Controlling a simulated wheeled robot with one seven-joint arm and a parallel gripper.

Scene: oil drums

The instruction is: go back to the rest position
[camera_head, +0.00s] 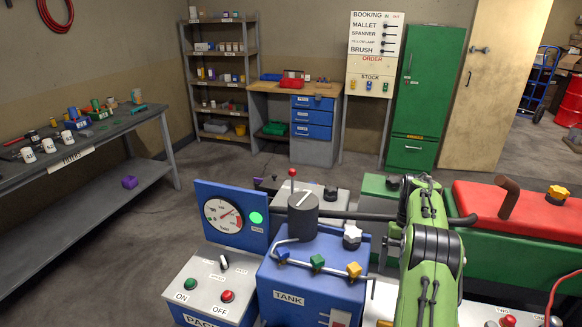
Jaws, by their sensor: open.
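My green and black arm (430,255) rises from the bottom edge right of centre and reaches over the machines. I cannot make out my gripper or its fingertips in this view. Just left of the arm stands a blue machine labelled TANK (290,298), with a dark cylinder (303,217) and blue, green and yellow knobs on a pipe. To its left is a control box (208,282) with ON and OFF buttons, a dial gauge (222,215) and a lit green lamp.
A red-topped green machine (520,212) stands right of my arm. A grey bench (90,133) with mugs and small items runs along the left. Shelves (220,82), a drawer desk (310,140) and a green cabinet (425,85) line the back. The floor (215,165) between is clear.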

